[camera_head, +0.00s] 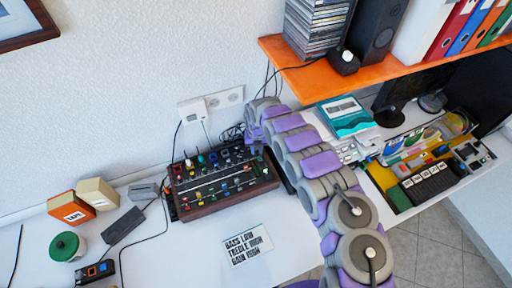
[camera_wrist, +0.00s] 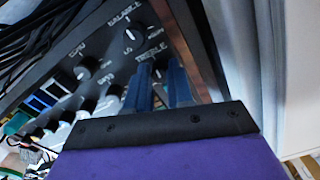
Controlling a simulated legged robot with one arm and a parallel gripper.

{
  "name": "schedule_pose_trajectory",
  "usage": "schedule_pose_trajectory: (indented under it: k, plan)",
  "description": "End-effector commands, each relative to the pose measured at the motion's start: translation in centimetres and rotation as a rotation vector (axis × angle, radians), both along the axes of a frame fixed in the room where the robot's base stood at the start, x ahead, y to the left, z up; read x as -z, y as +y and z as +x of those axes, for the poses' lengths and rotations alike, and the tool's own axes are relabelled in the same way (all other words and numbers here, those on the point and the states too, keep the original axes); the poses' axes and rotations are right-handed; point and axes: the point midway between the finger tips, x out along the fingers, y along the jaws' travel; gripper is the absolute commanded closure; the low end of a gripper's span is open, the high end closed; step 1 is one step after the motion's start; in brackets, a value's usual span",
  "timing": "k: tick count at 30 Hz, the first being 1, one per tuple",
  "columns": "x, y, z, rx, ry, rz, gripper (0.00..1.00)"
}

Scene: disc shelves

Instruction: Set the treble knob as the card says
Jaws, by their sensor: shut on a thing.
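The mixer (camera_head: 222,183), a dark panel with wooden sides and many knobs and sliders, lies on the white desk. The card (camera_head: 247,245) lies in front of it and reads "BASS LOW, TREBLE HIGH, GAIN HIGH". In the wrist view, my gripper (camera_wrist: 161,80) has its two blue fingers at the mixer's edge, just below the "TREBLE" label (camera_wrist: 150,52). It is shut on the treble knob, which the fingers mostly hide, so its pointer cannot be read. The gain knob (camera_wrist: 84,70) and balance knob (camera_wrist: 133,30) stand nearby, clear of the fingers.
Left of the mixer are an orange tape box (camera_head: 71,208), a beige box (camera_head: 98,193) and a green-lidded jar (camera_head: 67,246). An orange shelf (camera_head: 375,75) overhangs at the right. My arm reaches over the desk's right side. The desk's front left is mostly clear.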

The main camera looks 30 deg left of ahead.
Motion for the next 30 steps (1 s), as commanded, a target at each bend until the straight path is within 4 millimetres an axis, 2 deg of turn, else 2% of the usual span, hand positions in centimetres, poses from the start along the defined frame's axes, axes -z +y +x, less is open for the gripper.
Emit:
schedule_pose_trajectory:
  k: [11,12,20,26,30]
  plan:
    - [0.0,-0.01,-0.25,0.017,0.003,-0.001,1.0]
    - [-0.01,-0.01,-0.24,0.017,0.003,-0.001,0.77]
    - [0.06,0.13,-0.09,0.016,0.002,0.001,0.53]
    - [0.15,0.28,-0.08,0.015,0.001,0.0,0.53]
    - [-0.48,0.3,0.03,0.017,0.0,0.001,0.53]
